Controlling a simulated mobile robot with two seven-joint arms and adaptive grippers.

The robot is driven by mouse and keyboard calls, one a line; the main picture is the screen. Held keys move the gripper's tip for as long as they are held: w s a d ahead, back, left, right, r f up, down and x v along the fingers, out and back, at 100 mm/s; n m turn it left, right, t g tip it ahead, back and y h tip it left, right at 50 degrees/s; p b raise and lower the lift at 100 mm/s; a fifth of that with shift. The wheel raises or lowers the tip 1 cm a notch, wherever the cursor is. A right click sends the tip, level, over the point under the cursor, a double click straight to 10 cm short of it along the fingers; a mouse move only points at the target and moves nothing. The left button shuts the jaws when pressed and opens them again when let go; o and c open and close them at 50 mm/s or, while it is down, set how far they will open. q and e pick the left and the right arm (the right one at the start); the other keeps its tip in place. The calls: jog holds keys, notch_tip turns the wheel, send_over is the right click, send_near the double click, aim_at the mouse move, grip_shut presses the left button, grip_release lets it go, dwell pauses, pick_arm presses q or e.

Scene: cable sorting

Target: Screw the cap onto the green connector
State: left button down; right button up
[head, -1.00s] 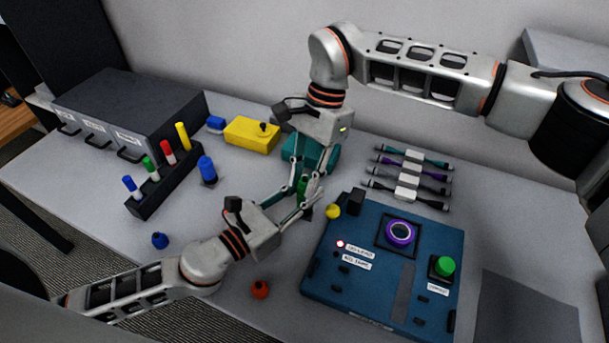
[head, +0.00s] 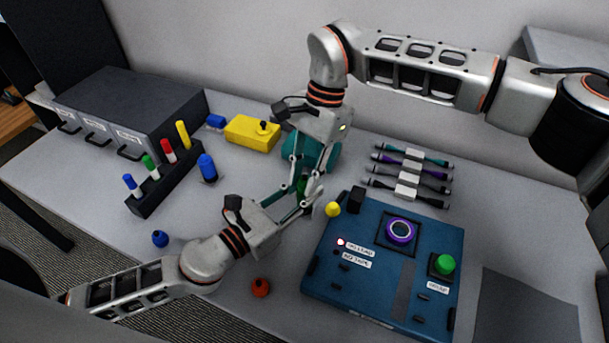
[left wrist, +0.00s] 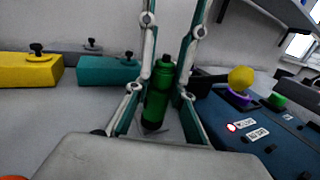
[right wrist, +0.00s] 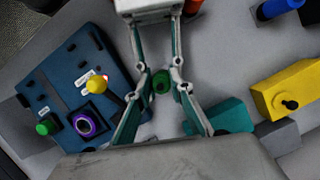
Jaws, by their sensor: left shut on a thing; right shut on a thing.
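The green connector (left wrist: 157,105) stands upright, bottle-shaped, between my left gripper's fingers in the left wrist view. My left gripper (head: 300,203) is shut on it from the side. My right gripper (head: 303,182) reaches down from above and is shut on the green cap (left wrist: 164,68) at the connector's top. In the right wrist view the cap (right wrist: 161,78) shows as a round green end between the fingertips. In the head view the fingers largely hide both. I cannot tell how far the cap is seated.
A blue panel (head: 335,278) with a yellow knob (head: 333,209) lies close to the right of the grippers. A teal block (right wrist: 231,115) and a yellow block (head: 246,131) are behind. An orange piece (head: 260,287) and a blue piece (head: 160,238) lie in front on open table.

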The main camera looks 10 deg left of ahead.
jog(key=shift+d+r, duration=0.1)
jog(key=shift+r, duration=0.35)
dwell(1.0)
jog(key=shift+s+f, duration=0.1)
jog(key=shift+f, duration=0.5)
jog(key=shift+c, duration=0.3)
jog(key=shift+r, duration=0.1)
jog(key=shift+r+y, duration=0.3)
